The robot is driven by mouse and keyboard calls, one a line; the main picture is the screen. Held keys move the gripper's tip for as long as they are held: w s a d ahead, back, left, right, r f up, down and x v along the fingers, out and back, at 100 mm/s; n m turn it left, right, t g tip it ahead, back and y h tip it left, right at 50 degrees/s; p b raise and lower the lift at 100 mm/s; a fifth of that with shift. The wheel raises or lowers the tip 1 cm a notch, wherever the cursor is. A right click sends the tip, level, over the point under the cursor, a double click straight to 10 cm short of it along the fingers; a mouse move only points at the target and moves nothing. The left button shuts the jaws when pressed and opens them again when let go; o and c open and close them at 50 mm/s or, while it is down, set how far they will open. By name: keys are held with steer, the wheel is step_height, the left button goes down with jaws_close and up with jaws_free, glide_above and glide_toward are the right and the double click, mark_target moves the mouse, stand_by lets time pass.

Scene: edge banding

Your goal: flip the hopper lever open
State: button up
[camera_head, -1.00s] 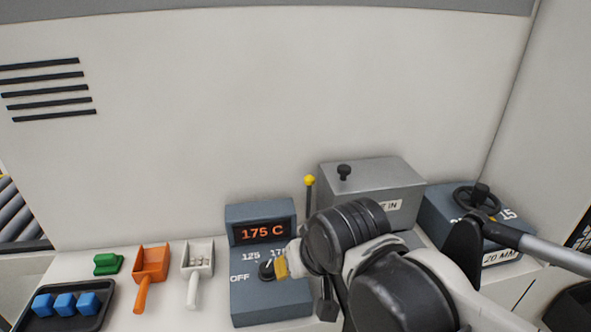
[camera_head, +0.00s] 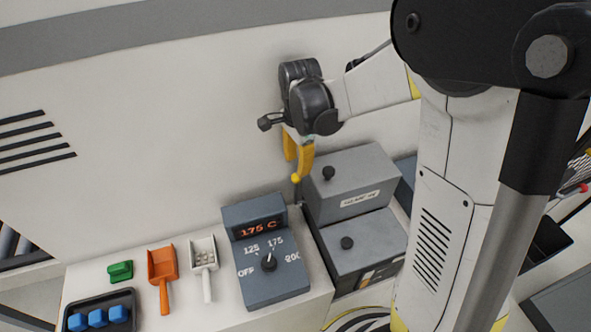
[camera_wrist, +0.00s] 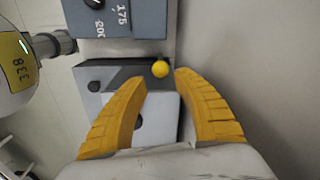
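The hopper (camera_head: 347,198) is a grey metal box with a black knob on its lid and a pale label. Its lever shows as a yellow ball (camera_head: 296,179) at the hopper's left side, with a short bit of stem below. My gripper (camera_head: 296,168) points down just above the ball, with yellow fingers apart. In the wrist view the ball (camera_wrist: 160,69) appears between the two open fingertips (camera_wrist: 161,79), slightly beyond them. Nothing is held. Contact between fingers and ball cannot be told. Most of the lever's stem is hidden.
A temperature box (camera_head: 268,268) reads 175 C, its dial toward 175. A lower grey box (camera_head: 375,250) stands in front of the hopper. An orange scoop (camera_head: 162,268), a white scoop (camera_head: 203,256), a green piece (camera_head: 120,271) and a black tray (camera_head: 100,298) of blue blocks lie left.

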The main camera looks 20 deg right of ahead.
mark_target(296, 184)
steer(key=f, duration=0.9)
steer(key=shift+w+f, duration=0.1)
steer(key=shift+w, duration=0.1)
jaws_close()
